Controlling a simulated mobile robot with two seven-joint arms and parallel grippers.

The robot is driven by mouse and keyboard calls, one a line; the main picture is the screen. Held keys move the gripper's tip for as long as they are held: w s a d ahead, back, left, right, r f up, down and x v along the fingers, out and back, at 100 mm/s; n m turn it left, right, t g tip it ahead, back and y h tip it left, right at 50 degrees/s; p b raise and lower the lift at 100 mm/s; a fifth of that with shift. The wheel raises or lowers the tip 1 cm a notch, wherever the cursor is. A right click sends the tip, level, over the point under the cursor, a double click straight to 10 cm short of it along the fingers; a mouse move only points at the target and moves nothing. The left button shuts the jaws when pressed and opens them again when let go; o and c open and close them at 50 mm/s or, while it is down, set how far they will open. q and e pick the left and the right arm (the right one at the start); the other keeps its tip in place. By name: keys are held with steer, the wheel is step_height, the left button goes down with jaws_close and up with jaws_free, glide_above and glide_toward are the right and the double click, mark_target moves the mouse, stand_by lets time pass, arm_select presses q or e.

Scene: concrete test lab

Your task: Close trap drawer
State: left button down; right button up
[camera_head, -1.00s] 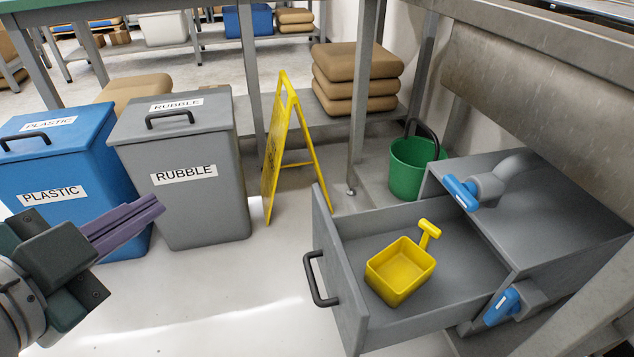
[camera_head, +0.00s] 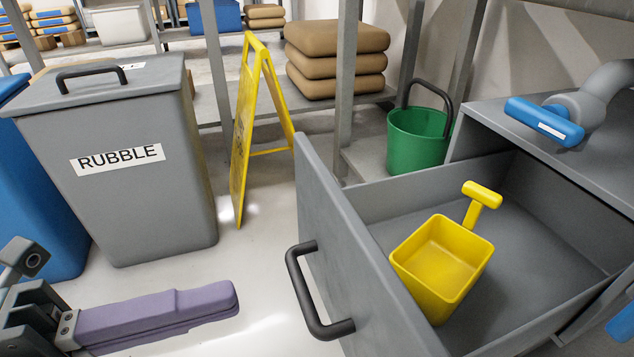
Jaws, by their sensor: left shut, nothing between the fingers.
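The grey trap drawer (camera_head: 368,262) stands pulled out from its grey cabinet (camera_head: 490,118) at the right. Its front panel faces left and carries a black bar handle (camera_head: 303,290). A yellow scoop (camera_head: 436,262) with a short handle lies inside the drawer. My left gripper (camera_head: 236,297) is at the lower left, its purple fingers shut together with nothing between them. It points right, toward the drawer front, and a gap of floor shows between its tips and the handle.
A grey RUBBLE bin (camera_head: 150,195) and a blue bin (camera_head: 40,215) stand at the left. A yellow folding sign (camera_head: 243,140) and a green bucket (camera_head: 415,140) stand behind the drawer. A grey pipe with a blue valve handle (camera_head: 540,122) sits on the cabinet.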

mark_target(362, 256)
arm_select(q)
steer(key=b+x, duration=0.2)
steer(key=x, duration=0.7)
steer(key=shift+w+a, duration=0.1)
steer(key=shift+w+d, duration=0.1)
steer(key=shift+d, duration=0.15)
arm_select(e)
steer(key=shift+x, duration=1.2)
steer(key=shift+s+a, duration=0.1)
steer(key=shift+s, duration=0.05)
